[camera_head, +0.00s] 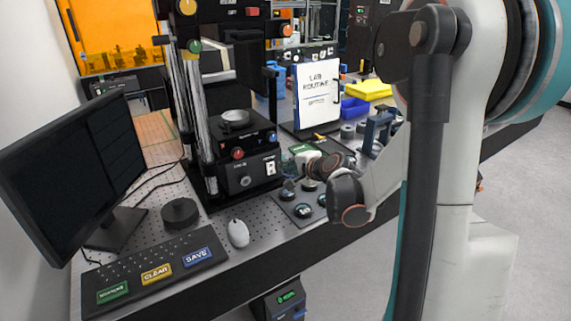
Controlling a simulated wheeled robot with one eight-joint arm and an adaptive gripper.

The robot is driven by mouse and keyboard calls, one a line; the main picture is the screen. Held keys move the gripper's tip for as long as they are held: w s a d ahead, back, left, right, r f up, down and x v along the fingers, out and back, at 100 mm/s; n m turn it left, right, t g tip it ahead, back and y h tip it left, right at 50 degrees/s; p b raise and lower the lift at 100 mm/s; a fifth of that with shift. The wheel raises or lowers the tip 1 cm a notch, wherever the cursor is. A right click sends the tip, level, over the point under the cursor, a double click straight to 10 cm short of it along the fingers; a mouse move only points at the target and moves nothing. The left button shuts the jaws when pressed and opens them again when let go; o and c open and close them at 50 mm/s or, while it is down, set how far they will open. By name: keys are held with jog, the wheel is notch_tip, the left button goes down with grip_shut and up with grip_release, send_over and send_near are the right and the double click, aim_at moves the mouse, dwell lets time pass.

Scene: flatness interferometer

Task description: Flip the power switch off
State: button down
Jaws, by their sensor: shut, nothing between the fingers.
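The power switch (270,166) is a small white plate with a dark rocker on the right of the front face of the black interferometer base (240,184). Its on or off position is too small to tell.
A monitor (70,165) stands at left, with a keyboard (155,265) and white mouse (238,233) in front. A pad with round knobs (303,210) lies near the front edge.

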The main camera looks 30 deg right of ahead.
jog(key=r+p+v, duration=0.1)
jog(key=p+v, duration=0.1)
jog(key=v, duration=0.5)
jog(key=shift+w+r, duration=0.3)
jog(key=s+a+r+n+g+y+p, duration=0.1)
jog(key=s+a+r+n+g+y, duration=0.3)
jog(key=a, duration=0.7)
jog(key=s+a+n+g+h+p, duration=0.1)
jog(key=a+n, duration=0.4)
jog(key=a, duration=0.6)
jog(key=s+d+f+n+h+b, duration=0.1)
jog(key=s+n+h, duration=0.2)
jog(key=s+n, duration=0.5)
jog(key=s, duration=1)
jog(key=shift+d+n+g+b, duration=0.3)
jog(key=shift+d+g+b, duration=0.05)
jog(key=shift+g+b, duration=0.05)
jog(key=shift+f, duration=0.1)
